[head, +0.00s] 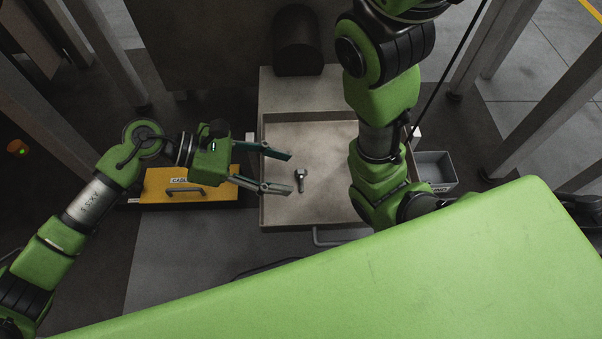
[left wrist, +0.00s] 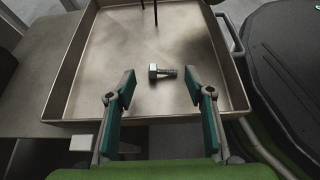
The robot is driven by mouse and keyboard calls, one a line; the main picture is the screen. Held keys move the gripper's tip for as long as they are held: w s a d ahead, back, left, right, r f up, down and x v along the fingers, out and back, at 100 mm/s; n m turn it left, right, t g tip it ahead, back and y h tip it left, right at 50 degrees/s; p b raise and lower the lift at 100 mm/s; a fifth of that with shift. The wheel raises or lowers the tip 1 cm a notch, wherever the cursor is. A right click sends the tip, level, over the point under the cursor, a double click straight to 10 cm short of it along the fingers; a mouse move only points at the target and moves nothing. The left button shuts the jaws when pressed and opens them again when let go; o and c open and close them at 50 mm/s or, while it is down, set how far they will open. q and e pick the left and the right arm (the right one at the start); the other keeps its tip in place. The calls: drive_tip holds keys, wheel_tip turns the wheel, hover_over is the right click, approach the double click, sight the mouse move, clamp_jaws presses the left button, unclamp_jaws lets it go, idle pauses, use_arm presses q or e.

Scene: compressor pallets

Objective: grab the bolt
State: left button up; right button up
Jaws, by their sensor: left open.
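A small metal bolt (head: 300,179) with a hex head lies on the floor of a shallow tray (head: 330,125). In the left wrist view the bolt (left wrist: 162,72) lies on its side, head to the left, just beyond and between the open fingertips. My left gripper (head: 291,172) is open and empty, its fingers reaching over the tray's left edge. It also shows in the left wrist view (left wrist: 162,92), with the fingers spread wide. My right arm hangs over the right part of the tray; its gripper is hidden or out of view.
A yellow drawer or box (head: 185,186) with a handle is left of the tray, under my left gripper. A grey bin (head: 436,170) stands to the right. A dark cylinder (head: 298,45) is behind the tray. The tray's raised walls surround the bolt.

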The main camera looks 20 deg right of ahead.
sight(295, 181)
use_arm(q)
drive_tip(key=x, duration=0.4)
drive_tip(key=shift+a, duration=0.1)
drive_tip(key=c, duration=1.2)
drive_tip(key=shift+w+r, duration=0.1)
